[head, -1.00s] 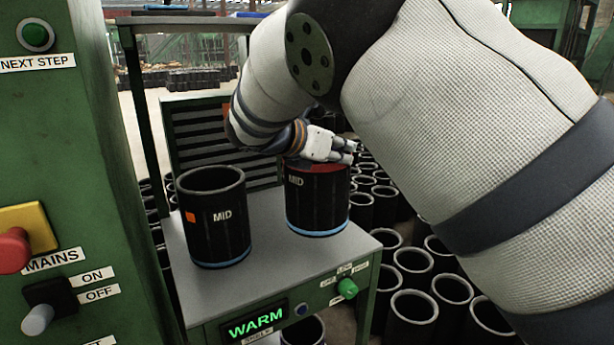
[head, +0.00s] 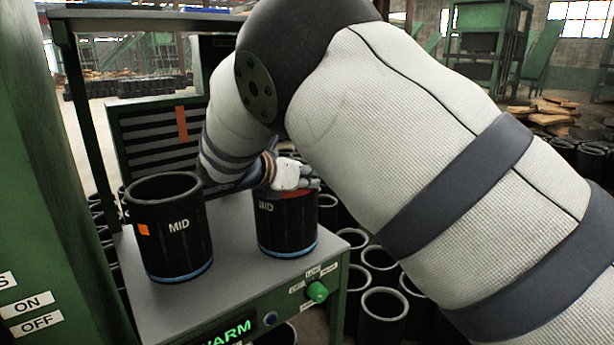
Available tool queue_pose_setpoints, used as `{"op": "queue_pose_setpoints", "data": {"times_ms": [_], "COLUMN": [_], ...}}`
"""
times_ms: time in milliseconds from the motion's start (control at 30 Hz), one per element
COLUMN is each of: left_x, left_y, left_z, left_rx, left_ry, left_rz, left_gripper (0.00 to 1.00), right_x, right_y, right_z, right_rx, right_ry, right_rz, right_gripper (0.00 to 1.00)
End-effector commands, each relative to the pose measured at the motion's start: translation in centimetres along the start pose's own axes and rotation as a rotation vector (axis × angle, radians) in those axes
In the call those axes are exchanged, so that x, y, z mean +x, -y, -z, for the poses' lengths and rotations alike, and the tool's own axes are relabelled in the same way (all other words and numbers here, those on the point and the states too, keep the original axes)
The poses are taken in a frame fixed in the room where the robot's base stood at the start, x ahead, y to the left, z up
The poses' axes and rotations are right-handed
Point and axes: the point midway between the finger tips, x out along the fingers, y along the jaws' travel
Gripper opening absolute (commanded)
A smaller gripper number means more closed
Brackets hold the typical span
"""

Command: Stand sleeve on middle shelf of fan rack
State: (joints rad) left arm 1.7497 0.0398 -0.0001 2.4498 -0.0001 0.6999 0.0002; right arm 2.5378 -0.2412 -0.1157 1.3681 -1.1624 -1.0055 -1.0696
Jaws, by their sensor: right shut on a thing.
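The fan rack seems to be the green frame with a louvred panel (head: 150,140) and a grey shelf (head: 232,235). A black sleeve marked MID (head: 287,230), with a blue bottom band and red at its top, stands upright on or just above this shelf, at its right side; contact below is not clear. My right gripper (head: 297,180) is at its top rim, shut on it, with the fingertips partly hidden. A second black MID sleeve (head: 172,240) with an orange tag stands upright on the shelf to its left, apart from it. My left gripper is out of view.
A green post (head: 88,130) and upper shelf (head: 150,18) frame the left and top. A green cabinet (head: 45,240) stands at the near left. A lit display (head: 228,332) and green knob (head: 317,292) are on the front edge. Several sleeves (head: 383,303) stand on the floor at right.

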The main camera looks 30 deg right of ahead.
Motion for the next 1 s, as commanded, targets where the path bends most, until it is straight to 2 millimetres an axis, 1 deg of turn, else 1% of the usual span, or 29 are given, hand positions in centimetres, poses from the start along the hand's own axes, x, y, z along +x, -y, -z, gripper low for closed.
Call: {"op": "queue_pose_setpoints", "data": {"times_ms": [33,67,100,400,467,567,700,800,900,1000], "left_x": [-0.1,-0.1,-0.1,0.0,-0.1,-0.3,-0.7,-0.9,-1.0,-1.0], "left_y": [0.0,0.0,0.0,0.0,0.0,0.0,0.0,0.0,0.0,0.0], "left_z": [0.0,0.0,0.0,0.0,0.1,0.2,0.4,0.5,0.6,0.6], "left_rx": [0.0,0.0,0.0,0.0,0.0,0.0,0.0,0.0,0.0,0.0], "left_ry": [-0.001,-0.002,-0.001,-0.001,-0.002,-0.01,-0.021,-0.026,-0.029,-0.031], "left_rz": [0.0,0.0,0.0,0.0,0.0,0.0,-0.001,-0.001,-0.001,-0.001], "left_gripper": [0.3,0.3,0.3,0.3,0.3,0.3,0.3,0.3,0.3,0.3], "right_x": [0.0,0.0,0.0,0.0,-0.6,-2.6,-6.6,-9.1,-10.8,-11.7], "right_y": [0.0,0.0,0.0,0.0,0.0,-0.1,0.0,0.0,0.0,0.0], "right_z": [-0.1,-0.1,-0.1,-0.1,-0.1,-0.3,-0.3,-0.3,-0.2,0.1], "right_rx": [0.001,0.001,0.001,0.001,0.001,0.002,0.003,0.002,0.003,0.001], "right_ry": [0.0,0.0,0.0,0.0,0.001,0.002,0.004,0.004,-0.001,-0.005], "right_rz": [-0.001,-0.001,-0.001,0.0,-0.001,-0.006,-0.005,-0.004,-0.002,0.0], "right_gripper": [0.13,0.2,0.29,0.3,0.3,0.3,0.3,0.3,0.3,0.3]}}
